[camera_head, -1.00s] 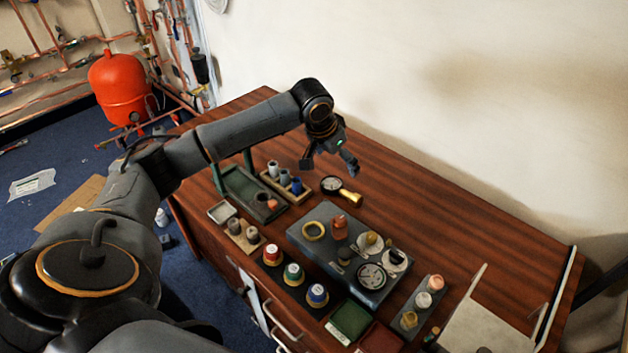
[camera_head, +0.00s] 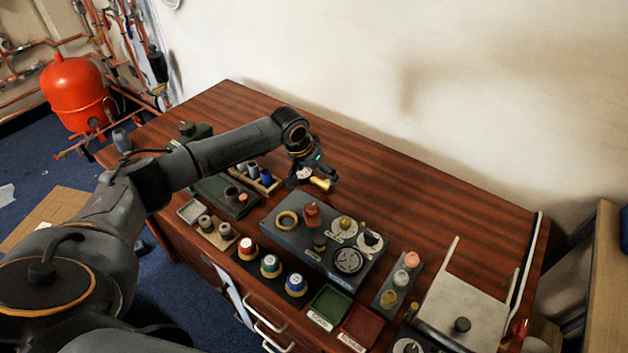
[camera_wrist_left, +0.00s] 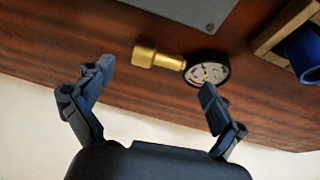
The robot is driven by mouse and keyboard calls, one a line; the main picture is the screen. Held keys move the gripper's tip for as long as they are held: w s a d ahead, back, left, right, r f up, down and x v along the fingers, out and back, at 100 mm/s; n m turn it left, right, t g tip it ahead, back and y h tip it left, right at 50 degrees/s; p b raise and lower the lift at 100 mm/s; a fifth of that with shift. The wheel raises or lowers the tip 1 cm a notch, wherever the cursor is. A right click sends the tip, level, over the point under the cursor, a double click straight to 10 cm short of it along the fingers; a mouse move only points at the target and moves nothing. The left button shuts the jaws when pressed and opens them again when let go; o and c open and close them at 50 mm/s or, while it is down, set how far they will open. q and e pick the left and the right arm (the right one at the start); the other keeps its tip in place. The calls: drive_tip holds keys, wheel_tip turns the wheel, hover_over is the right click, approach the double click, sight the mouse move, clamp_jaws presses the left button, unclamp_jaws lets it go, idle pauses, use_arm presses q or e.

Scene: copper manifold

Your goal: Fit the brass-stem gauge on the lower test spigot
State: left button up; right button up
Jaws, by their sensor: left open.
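The brass-stem gauge lies on the wooden bench behind the grey test block (camera_head: 290,242); its brass stem (camera_head: 321,184) points right in the head view. In the left wrist view its stem (camera_wrist_left: 160,58) and round white dial (camera_wrist_left: 208,72) show clearly. My left gripper (camera_head: 312,180) is open above the gauge, its fingers (camera_wrist_left: 158,80) spread, with nothing held. One fingertip overlaps the dial's edge in the wrist view; I cannot tell whether it touches. The block carries a brass ring, an orange fitting, dials and short posts; I cannot tell which is the lower test spigot.
Red, green and blue caps (camera_head: 270,266) stand in front of the block. Green (camera_head: 329,306) and red (camera_head: 362,328) trays lie at the bench's front edge. A rack with blue cylinders (camera_head: 260,178) stands left of the gauge. Bare bench lies behind and right of it.

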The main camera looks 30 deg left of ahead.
use_arm(q)
drive_tip(key=shift+x, duration=1.1)
